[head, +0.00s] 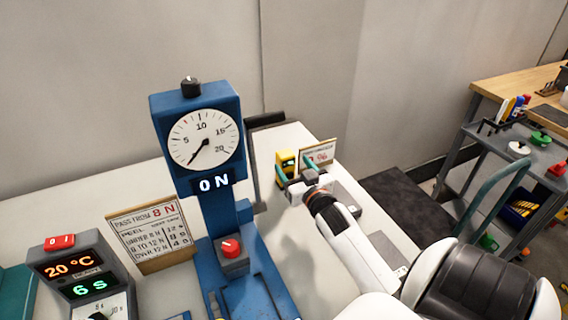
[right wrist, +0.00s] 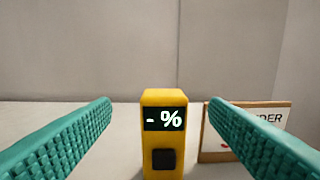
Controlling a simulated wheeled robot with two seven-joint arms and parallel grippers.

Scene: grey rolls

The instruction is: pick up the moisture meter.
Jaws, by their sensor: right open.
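The moisture meter is a yellow upright block with a dark display reading "- %" and a black square button. It stands on the white bench near its back right end, and shows in the head view (head: 287,157) and, centred, in the right wrist view (right wrist: 160,176). My right gripper (head: 296,169) is open with teal ridged fingers. In the right wrist view its fingers (right wrist: 160,104) lie on either side of the meter, which appears between and beyond them with gaps on both sides. The gripper partly hides the meter in the head view. My left gripper is not in view.
A framed card (head: 319,154) stands close to the meter's right. A blue gauge stand (head: 198,90) reading "0 N" rises left of the arm. A "PASS FROM 8 N" card (head: 150,232) and a grey timer unit (head: 80,270) stand further left. A cart (head: 480,150) is at right.

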